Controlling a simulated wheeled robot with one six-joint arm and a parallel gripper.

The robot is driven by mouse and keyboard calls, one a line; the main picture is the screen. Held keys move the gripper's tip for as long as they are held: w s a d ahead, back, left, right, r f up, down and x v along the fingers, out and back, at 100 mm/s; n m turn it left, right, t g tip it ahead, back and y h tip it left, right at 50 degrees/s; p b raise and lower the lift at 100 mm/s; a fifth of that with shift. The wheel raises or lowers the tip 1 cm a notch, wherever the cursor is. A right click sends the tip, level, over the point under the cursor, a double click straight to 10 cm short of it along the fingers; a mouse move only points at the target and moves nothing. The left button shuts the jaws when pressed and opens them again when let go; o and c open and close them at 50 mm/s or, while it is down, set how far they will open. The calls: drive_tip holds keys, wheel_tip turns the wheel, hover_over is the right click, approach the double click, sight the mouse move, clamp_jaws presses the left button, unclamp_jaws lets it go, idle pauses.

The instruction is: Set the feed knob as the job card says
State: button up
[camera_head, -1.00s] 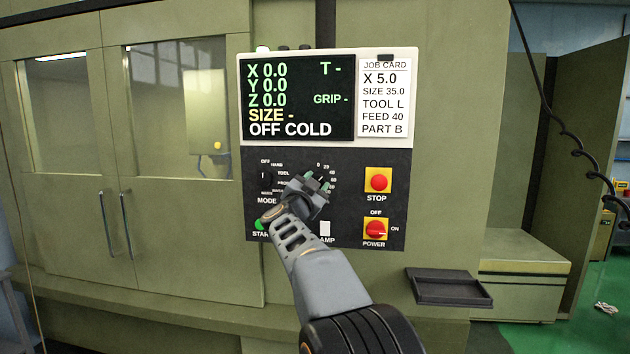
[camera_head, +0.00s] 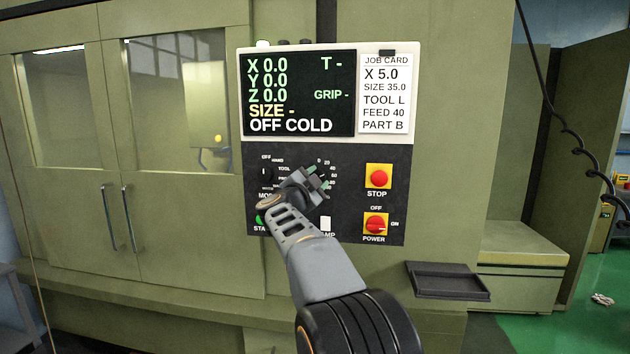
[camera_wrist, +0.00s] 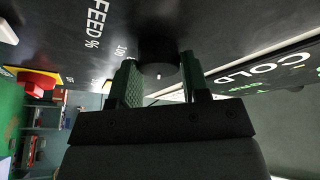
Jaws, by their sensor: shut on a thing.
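The feed knob (camera_wrist: 158,55) is a dark round knob on the black control panel, between the two green fingers of my gripper (camera_wrist: 157,72) in the wrist view. My gripper is shut on it. A small white mark shows on the knob's near face. In the head view my gripper (camera_head: 318,178) covers the knob, so its setting cannot be read there. Part of the feed scale (camera_head: 331,168), with numbers from 0 upward, shows beside the gripper. The job card (camera_head: 385,95) reads X 5.0, SIZE 35.0, TOOL L, FEED 40, PART B.
The screen (camera_head: 299,94) reads OFF COLD. The mode knob (camera_head: 266,173) is left of my gripper. A red stop button (camera_head: 379,178) and a red power switch (camera_head: 376,226) are on the right. A dark tray (camera_head: 447,281) juts out below the panel.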

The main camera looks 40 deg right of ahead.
drive_tip(key=o, duration=0.9)
drive_tip(key=b+v, duration=0.4)
drive_tip(key=v, duration=0.9)
drive_tip(key=shift+s+a, duration=0.25)
drive_tip(key=shift+a, duration=0.1)
